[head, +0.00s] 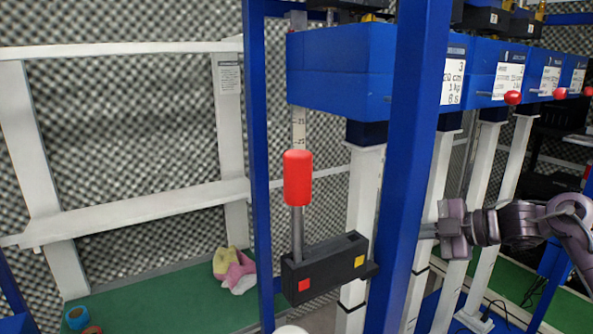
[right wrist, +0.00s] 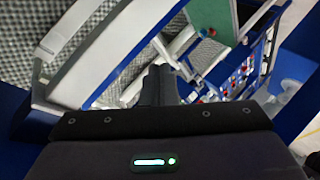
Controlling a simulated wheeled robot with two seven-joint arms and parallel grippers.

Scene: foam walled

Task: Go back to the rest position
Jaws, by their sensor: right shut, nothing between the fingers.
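My right arm comes in from the right in the head view, and its gripper (head: 430,231) reaches behind the thick blue post (head: 412,150). The fingertips are partly hidden by that post. In the right wrist view the fingers of the right gripper (right wrist: 160,72) are closed together with nothing between them. My left gripper does not show in either view.
A black box (head: 325,270) with red and yellow squares and a red-handled lever (head: 298,178) stands left of the post. Blue boxes (head: 340,65) sit above on white columns (head: 360,195). Colourful items (head: 235,268) lie on the green floor (head: 170,300) at left.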

